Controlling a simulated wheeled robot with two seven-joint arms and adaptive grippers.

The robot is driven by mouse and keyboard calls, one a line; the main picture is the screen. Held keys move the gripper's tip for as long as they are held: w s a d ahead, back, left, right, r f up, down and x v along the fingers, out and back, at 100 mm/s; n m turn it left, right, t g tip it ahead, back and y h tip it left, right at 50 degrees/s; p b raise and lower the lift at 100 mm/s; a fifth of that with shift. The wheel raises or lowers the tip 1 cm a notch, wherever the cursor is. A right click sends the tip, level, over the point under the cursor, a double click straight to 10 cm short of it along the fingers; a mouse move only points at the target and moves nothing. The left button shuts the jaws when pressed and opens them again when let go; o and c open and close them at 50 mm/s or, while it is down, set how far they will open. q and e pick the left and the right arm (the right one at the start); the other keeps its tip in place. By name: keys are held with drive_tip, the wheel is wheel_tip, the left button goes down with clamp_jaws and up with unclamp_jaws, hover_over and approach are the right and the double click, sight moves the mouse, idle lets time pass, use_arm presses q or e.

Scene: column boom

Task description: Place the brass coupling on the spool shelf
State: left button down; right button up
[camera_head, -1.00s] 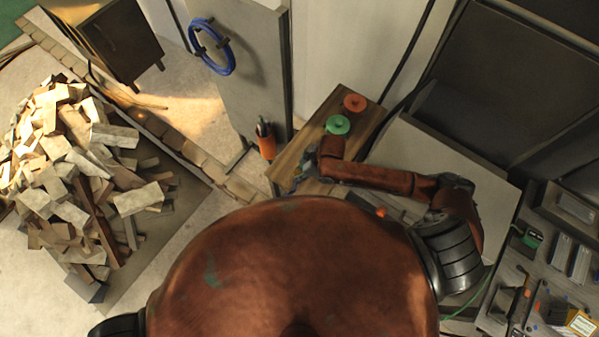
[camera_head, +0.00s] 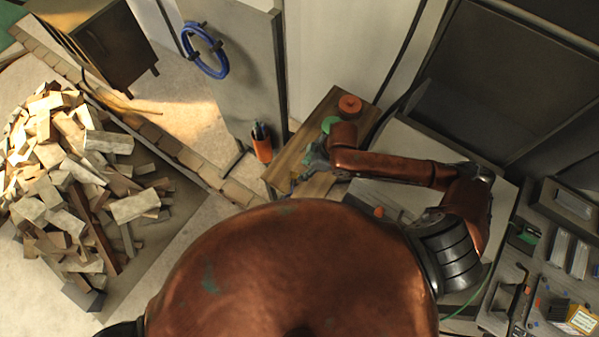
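The spool shelf (camera_head: 293,156) is a wooden board with an orange-red spool (camera_head: 349,105) near its far end and a green spool (camera_head: 329,123) nearer the middle. My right arm reaches in from the right, and its dark gripper (camera_head: 303,170) is over the near left part of the shelf. The arm's rounded copper end partly covers the green spool. The gripper's fingers are small and blurred, so I cannot tell whether they are open or shut. I cannot make out the brass coupling for certain. My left gripper is out of view.
An orange cup with pens (camera_head: 262,145) hangs on the grey panel (camera_head: 240,75), below a blue cable coil (camera_head: 204,50). A light worktop (camera_head: 440,145) lies right of the shelf. A wood pile (camera_head: 75,180) fills the left. A cluttered bench (camera_head: 545,275) is at the lower right.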

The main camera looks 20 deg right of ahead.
drive_tip(key=shift+v, duration=1.7)
